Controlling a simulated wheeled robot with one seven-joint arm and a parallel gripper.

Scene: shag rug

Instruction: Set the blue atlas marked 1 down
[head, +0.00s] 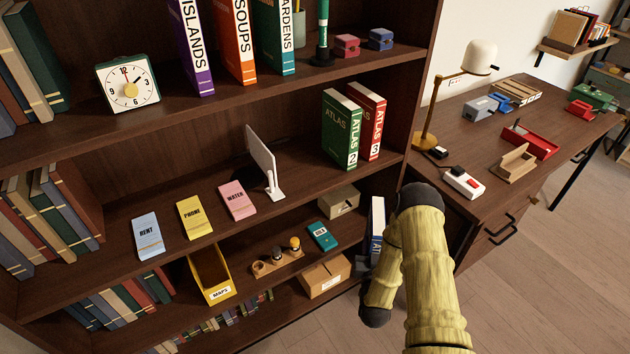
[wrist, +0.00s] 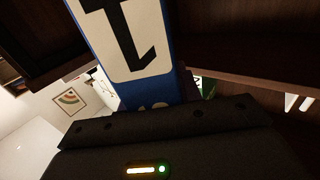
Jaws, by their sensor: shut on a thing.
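The blue atlas (head: 377,218) shows in the head view as a narrow blue and white strip, upright, beside the right end of the bookcase and below the middle shelf. My arm hides much of it. In the wrist view its spine (wrist: 155,88) fills the upper middle, with a large black 1 on a white label. My gripper (wrist: 155,112) is shut on the atlas; its fingertips are hard to make out, and my arm mostly covers it in the head view. The green atlas 2 (head: 341,130) and red atlas 3 (head: 368,118) stand side by side on the middle shelf.
A white bookend (head: 262,160) stands left of the atlases, with a clear gap between. The bookcase's right side panel (head: 412,95) and the desk (head: 480,150) are close to my arm.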

